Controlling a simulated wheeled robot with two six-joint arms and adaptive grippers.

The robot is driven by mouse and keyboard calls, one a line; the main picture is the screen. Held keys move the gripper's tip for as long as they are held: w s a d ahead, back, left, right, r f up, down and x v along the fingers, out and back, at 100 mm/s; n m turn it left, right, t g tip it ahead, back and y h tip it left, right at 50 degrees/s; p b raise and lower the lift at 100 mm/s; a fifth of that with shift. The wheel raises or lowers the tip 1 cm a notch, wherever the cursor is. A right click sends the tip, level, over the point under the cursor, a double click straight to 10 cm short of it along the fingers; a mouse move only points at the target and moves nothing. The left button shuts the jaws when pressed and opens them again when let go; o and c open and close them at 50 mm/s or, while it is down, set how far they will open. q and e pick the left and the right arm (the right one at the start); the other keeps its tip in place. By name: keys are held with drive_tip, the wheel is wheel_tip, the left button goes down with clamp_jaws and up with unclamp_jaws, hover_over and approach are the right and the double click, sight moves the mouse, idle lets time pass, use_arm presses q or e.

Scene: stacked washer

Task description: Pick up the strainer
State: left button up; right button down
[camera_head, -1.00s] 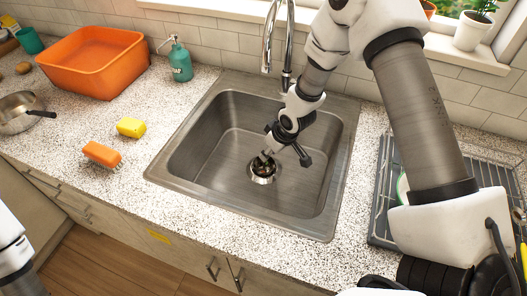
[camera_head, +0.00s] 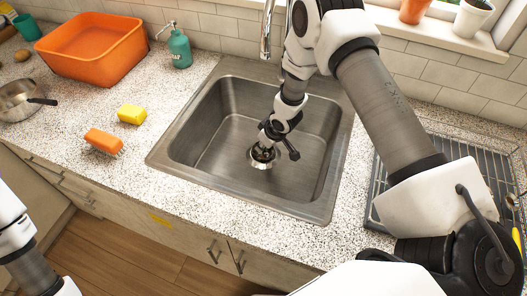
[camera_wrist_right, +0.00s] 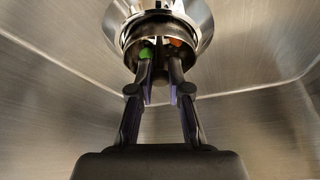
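The strainer (camera_wrist_right: 130,48) is a small round metal basket with green and orange bits in it. It is at the drain in the sink floor, and in the head view the drain (camera_head: 260,165) shows with a dark middle under my right gripper. My right gripper (camera_wrist_right: 160,66) points down with its fingertips inside the strainer's rim. The fingers are close together with a narrow gap. Whether they clasp the strainer's middle is not clear. My left arm shows at the lower left of the head view; its gripper is out of frame.
The steel sink (camera_head: 190,150) has raised walls around my right gripper. The faucet (camera_head: 267,35) stands behind it. A wire dish rack (camera_head: 475,155) is to the right. An orange brush (camera_head: 103,141), yellow sponge (camera_head: 131,114), orange tub (camera_head: 90,55), soap bottle (camera_head: 180,48) and pan (camera_head: 18,100) are to the left.

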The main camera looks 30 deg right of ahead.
idle(0.3)
drive_tip(key=shift+w+r, duration=0.1)
drive_tip(key=shift+r, duration=0.2)
wheel_tip(320, 180, up, 10)
drive_tip(key=shift+f, duration=0.25)
drive_tip(key=s+a+r+m+h, duration=0.1)
drive_tip(key=s+a+r+m, duration=0.2)
drive_tip(key=s+a, duration=0.3)
drive_tip(key=shift+s+a+r+m, duration=0.15)
drive_tip(key=shift+s+a+m, duration=0.2)
drive_tip(key=shift+a, duration=0.75)
drive_tip(key=shift+r, duration=0.15)
